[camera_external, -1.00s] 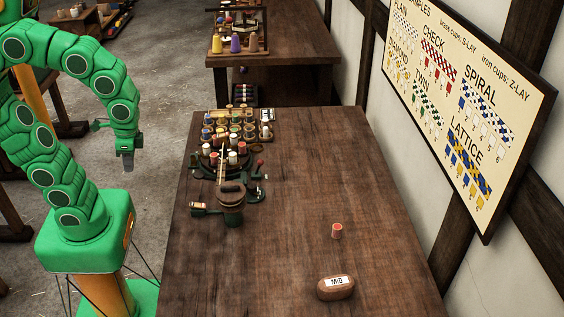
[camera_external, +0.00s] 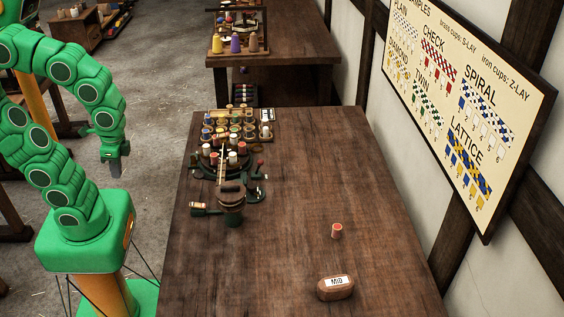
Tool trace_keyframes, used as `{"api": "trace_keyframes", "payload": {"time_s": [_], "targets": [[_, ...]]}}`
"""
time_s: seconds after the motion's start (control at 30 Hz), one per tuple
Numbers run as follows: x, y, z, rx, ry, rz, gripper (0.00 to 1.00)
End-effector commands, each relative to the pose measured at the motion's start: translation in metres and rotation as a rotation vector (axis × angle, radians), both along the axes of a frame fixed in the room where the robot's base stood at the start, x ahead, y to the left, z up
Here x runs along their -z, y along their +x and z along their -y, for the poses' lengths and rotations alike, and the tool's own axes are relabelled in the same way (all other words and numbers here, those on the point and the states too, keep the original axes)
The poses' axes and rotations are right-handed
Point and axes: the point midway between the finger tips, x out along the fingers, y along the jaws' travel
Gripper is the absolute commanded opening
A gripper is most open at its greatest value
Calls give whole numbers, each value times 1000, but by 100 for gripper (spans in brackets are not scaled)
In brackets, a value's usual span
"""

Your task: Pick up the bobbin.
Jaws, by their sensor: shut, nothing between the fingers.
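Several other bobbins, red, white, yellow and green, stand in a rack (camera_external: 238,125) and on a round machine (camera_external: 228,165) at the table's left side; I cannot tell which bobbin the task means. My gripper (camera_external: 116,172) hangs pointing down over the floor, left of the table. It is shut and empty, well apart from every bobbin.
A second table (camera_external: 275,75) with cone-shaped spools stands behind. A sample board (camera_external: 465,110) hangs on the right wall. The table's middle right is clear.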

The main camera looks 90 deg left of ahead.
Motion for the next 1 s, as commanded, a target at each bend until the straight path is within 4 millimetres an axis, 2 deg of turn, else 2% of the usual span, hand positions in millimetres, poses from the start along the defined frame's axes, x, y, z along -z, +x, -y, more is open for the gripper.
{"api": "trace_keyframes", "payload": {"time_s": [0.4,0.8,1.0], "targets": [[0,0,0,0,0,0,0],[0,0,0,0,0,0,61],[0,0,0,0,0,0,63]]}}
